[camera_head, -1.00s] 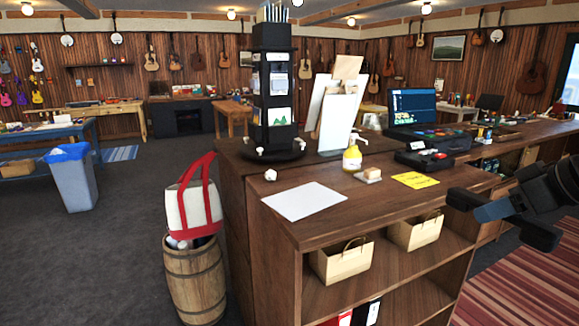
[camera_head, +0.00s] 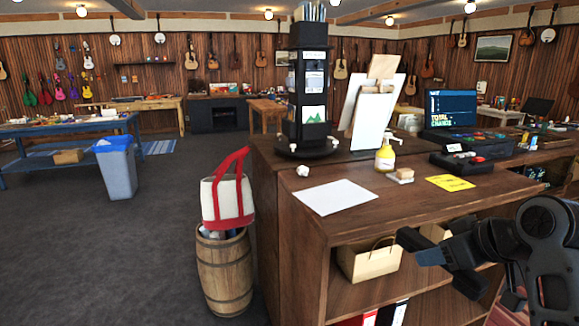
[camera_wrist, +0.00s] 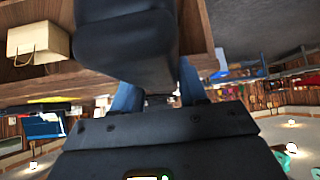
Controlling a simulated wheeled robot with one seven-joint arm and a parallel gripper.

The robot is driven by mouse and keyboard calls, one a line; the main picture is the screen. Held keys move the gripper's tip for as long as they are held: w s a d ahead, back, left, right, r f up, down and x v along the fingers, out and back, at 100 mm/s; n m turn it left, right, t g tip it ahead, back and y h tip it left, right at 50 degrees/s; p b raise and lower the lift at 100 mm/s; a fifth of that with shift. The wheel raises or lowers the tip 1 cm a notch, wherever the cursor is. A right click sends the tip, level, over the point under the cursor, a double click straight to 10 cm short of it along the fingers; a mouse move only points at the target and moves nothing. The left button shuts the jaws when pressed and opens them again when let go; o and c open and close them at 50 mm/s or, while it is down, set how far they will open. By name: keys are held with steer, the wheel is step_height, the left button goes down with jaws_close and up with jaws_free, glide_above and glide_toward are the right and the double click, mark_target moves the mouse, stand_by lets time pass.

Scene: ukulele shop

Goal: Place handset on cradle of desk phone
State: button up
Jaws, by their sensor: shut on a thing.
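My gripper (camera_head: 435,258) is at the lower right of the head view, in front of the wooden counter's shelves. It is shut on the black handset (camera_head: 464,280), which is held clear of the counter. In the wrist view the handset (camera_wrist: 125,45) is a large dark shape between the blue fingers of my gripper (camera_wrist: 157,92); it hides much of that view.
The counter (camera_head: 400,205) holds a white sheet (camera_head: 335,196), a yellow note (camera_head: 450,183), a yellow pump bottle (camera_head: 385,158) and a dark display rack (camera_head: 309,90). A barrel (camera_head: 225,270) with a tote bag stands left of it. Open floor (camera_head: 110,250) lies further left.

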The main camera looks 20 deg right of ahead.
steer(key=w+a+f+n+y, duration=0.1)
steer(key=a+f, duration=0.6)
steer(key=a, duration=0.2)
steer(key=w+a+f+n, duration=0.1)
steer(key=a+f, duration=0.5)
steer(key=a, duration=0.3)
steer(key=s+f+m+h, duration=0.2)
steer(key=s+f, duration=0.5)
steer(key=f, duration=0.8)
steer(key=shift+a+f+m+b, duration=0.3)
steer(key=shift+f+m+b, duration=0.05)
steer(key=shift+m, duration=0.45)
steer(key=shift+d, duration=0.1)
